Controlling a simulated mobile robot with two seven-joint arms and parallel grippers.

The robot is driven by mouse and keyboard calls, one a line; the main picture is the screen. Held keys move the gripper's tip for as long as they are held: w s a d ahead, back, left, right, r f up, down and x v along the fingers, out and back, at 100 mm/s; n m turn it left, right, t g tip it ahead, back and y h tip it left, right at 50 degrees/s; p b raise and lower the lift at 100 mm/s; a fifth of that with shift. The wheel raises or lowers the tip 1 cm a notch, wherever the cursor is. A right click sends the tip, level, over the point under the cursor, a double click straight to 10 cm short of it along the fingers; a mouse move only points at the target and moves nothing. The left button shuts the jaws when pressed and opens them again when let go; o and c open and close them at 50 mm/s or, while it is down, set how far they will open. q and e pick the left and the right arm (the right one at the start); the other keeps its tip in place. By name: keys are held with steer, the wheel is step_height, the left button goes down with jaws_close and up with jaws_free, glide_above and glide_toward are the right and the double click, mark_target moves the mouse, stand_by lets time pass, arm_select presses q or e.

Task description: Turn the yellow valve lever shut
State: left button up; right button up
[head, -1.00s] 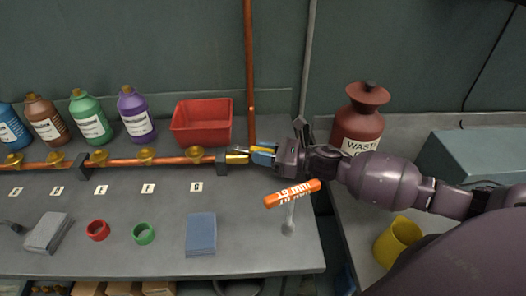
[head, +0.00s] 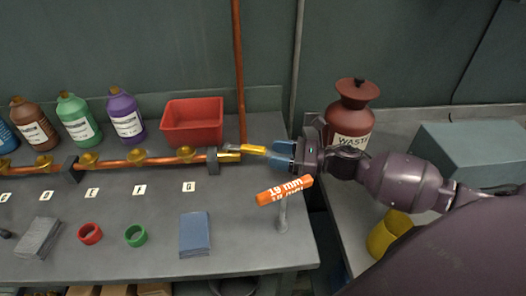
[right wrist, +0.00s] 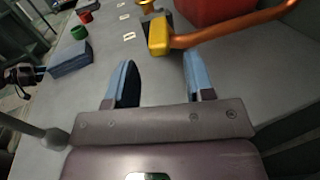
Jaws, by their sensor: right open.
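The yellow valve lever (head: 253,149) sits at the right end of the copper pipe, by the brass valve (head: 228,157). It points right, roughly along the pipe's line. In the right wrist view the lever (right wrist: 158,36) lies ahead of the fingertips, between their lines. My right gripper (head: 271,156) is open, just right of the lever's free end. Its blue fingers (right wrist: 159,64) are spread with nothing between them. A dark part, seemingly my left gripper (right wrist: 22,75), shows at the left edge of the right wrist view; its jaws are unclear.
An orange "19 mm" tag (head: 285,190) stands on a grey post below my right gripper. A red bin (head: 193,122) sits behind the pipe. A red waste jar (head: 352,115) stands behind my right arm. A blue pad (head: 195,235) lies on the bench (head: 255,245).

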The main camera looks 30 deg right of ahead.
steer(key=shift+v, duration=2.15)
